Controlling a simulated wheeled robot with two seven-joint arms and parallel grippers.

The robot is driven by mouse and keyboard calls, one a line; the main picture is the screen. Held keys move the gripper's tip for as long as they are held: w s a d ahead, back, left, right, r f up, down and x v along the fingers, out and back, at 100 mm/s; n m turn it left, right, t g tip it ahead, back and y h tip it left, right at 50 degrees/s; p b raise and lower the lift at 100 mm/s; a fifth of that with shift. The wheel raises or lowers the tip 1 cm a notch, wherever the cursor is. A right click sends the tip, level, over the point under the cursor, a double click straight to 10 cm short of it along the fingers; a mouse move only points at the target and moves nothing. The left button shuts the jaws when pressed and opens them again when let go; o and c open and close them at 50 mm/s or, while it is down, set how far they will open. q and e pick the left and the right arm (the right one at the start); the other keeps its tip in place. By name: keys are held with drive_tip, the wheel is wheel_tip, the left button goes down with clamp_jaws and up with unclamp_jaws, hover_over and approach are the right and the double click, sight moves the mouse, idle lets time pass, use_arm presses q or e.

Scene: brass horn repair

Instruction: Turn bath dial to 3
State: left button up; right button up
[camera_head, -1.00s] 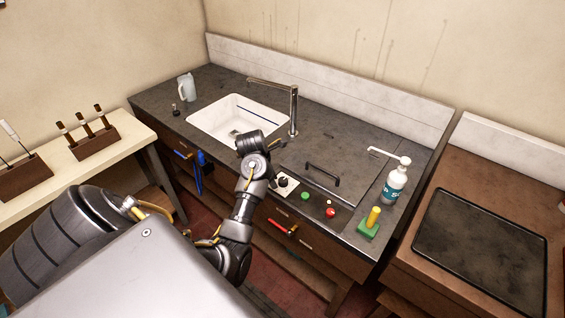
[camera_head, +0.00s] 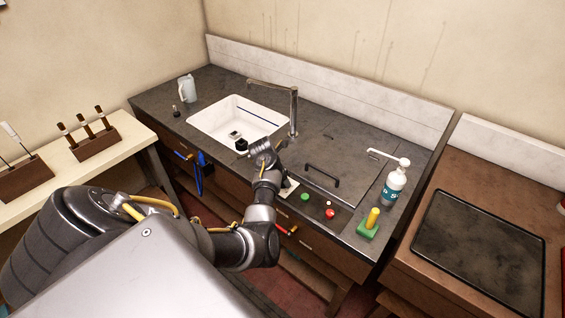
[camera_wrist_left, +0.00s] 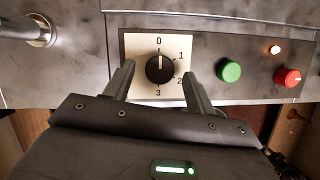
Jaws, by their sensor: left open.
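The bath dial (camera_wrist_left: 160,69) is a round black knob on a cream plate (camera_wrist_left: 135,48) marked 0, 1, 2 and 3, seen in the left wrist view. Its white pointer line is toward 0 at the top. My left gripper (camera_wrist_left: 158,80) is open, with one finger on each side of the dial's lower part; I cannot tell whether they touch it. In the head view the left gripper (camera_head: 262,152) is over the counter's front edge and hides the dial, while part of the plate (camera_head: 289,187) shows. My right gripper is not in view.
A green button (camera_wrist_left: 229,71), a red knob (camera_wrist_left: 287,78) and a small lit lamp (camera_wrist_left: 274,49) are right of the dial. The black-handled lid (camera_head: 322,172) lies behind. A sink (camera_head: 222,113), tap (camera_head: 294,110), pump bottle (camera_head: 394,185) and green block with yellow peg (camera_head: 369,229) stand around.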

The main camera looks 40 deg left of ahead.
use_arm(q)
drive_tip(key=shift+x, duration=0.8)
drive_tip(key=shift+c, duration=0.3)
drive_tip(key=c, duration=0.9)
